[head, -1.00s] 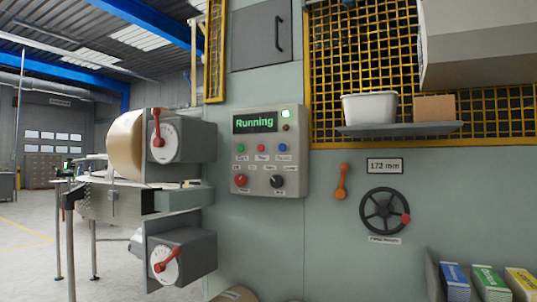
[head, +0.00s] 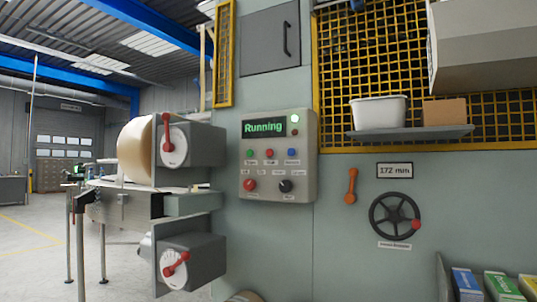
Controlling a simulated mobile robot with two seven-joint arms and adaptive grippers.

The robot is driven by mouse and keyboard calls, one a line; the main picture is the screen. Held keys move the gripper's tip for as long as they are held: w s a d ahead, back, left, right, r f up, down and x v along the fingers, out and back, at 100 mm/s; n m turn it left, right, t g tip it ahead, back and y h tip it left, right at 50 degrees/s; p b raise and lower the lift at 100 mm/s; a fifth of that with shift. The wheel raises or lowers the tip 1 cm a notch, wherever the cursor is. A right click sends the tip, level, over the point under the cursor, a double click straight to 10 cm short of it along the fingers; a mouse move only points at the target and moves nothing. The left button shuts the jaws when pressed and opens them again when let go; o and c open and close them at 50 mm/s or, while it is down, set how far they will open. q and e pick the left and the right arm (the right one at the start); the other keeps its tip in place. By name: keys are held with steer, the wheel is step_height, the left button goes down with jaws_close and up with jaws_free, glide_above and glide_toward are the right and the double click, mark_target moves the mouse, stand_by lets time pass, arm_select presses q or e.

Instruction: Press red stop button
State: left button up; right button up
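A grey control panel (head: 305,160) is fixed to the machine front near the middle of the head view. Its display (head: 264,127) reads "Running" in green, with a lit green lamp (head: 294,118) beside it. A row below holds a green button (head: 250,153), a small red button (head: 269,153) and a blue button (head: 291,153). Lower on the panel are a larger red button (head: 250,185) and a black knob (head: 285,186). The small labels are too blurred to read surely. Neither of my grippers shows in the view.
Left of the panel, grey units with red levers (head: 174,264) and a large roll (head: 133,146) jut out. An orange handle (head: 351,186) and a black handwheel (head: 395,219) sit to the right. A shelf (head: 410,133) holds a white bin (head: 378,112) and brown box (head: 444,111).

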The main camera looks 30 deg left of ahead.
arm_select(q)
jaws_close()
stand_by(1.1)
